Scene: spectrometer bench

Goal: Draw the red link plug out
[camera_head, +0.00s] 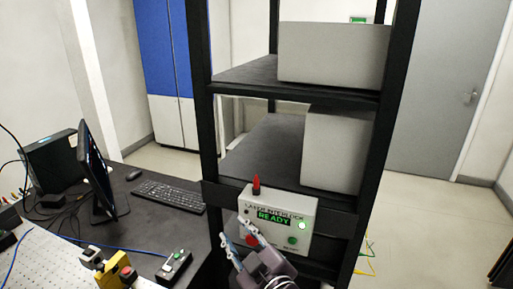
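The red link plug (256,186) stands upright on the top edge of a light grey interlock box (310,212). The box is fixed to the black rack and its green display reads "READY". My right gripper (232,227) is in front of the box's lower left part, below and slightly left of the plug. Its two blue-grey fingers are apart with nothing seen between them, and it does not touch the plug. The gripper partly hides the box's lower left face and a red button there. My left gripper is not in view.
The black rack (396,100) holds grey boxes on its shelves above the interlock box. At left, a dark desk carries a monitor (95,175), a keyboard (169,196) and a small button box (174,267). A perforated bench (45,262) with yellow-black parts lies lower left.

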